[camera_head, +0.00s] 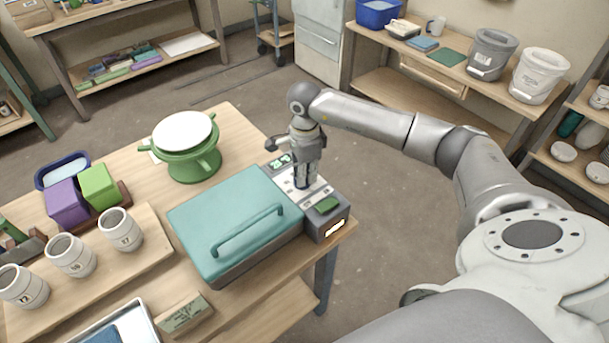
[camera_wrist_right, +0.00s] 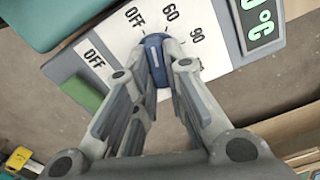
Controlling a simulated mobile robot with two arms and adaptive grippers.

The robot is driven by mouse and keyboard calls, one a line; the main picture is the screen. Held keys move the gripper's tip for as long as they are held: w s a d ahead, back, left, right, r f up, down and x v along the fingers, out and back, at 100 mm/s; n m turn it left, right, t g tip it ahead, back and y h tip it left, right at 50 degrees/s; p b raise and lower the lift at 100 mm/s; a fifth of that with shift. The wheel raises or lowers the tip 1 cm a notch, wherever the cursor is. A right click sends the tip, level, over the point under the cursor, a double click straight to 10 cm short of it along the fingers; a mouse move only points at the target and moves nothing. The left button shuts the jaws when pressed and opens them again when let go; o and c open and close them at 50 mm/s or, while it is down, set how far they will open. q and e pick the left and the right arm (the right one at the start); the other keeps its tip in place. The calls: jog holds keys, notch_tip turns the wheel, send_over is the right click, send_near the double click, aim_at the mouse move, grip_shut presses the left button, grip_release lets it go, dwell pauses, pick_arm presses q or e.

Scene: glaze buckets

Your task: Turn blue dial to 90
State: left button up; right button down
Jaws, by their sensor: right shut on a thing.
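The blue dial (camera_wrist_right: 154,48) shows in the right wrist view on a pale panel (camera_wrist_right: 110,42) marked OFF, 60 and 90. My right gripper (camera_wrist_right: 157,66) is shut on the dial, with a fingertip on each side. The dial's upper end lies near the space between OFF and 60; its exact setting is hard to tell. In the head view my right gripper (camera_head: 304,184) points straight down onto the panel at the right side of the teal-lidded box (camera_head: 235,222), and it hides the dial there. My left gripper is not in view.
A green switch (camera_head: 327,204) and a lit green display (camera_head: 279,161) flank the gripper on the panel. A green round stand (camera_head: 190,165) with a white top is behind the box. Numbered white cups (camera_head: 71,255) stand at left. Floor right of the table is clear.

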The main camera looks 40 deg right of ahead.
jog(key=m+b, duration=0.1)
jog(key=m, duration=0.2)
jog(key=shift+s+m+b, duration=0.1)
jog(key=shift+m+b, duration=0.2)
jog(key=shift+m, duration=0.1)
jog(key=m+b, duration=0.1)
jog(key=m, duration=0.2)
jog(key=shift+s+a+m, duration=0.1)
jog(key=shift+m, duration=0.2)
jog(key=m+b, duration=0.1)
jog(key=m, duration=0.2)
jog(key=shift+a+m, duration=0.1)
jog(key=shift+m, duration=0.2)
jog(key=shift+a+m+b, duration=0.1)
jog(key=shift+m+b, duration=0.2)
jog(key=shift+m, duration=1.3)
jog(key=c, duration=1.5)
grip_release()
jog(key=shift+s, duration=0.1)
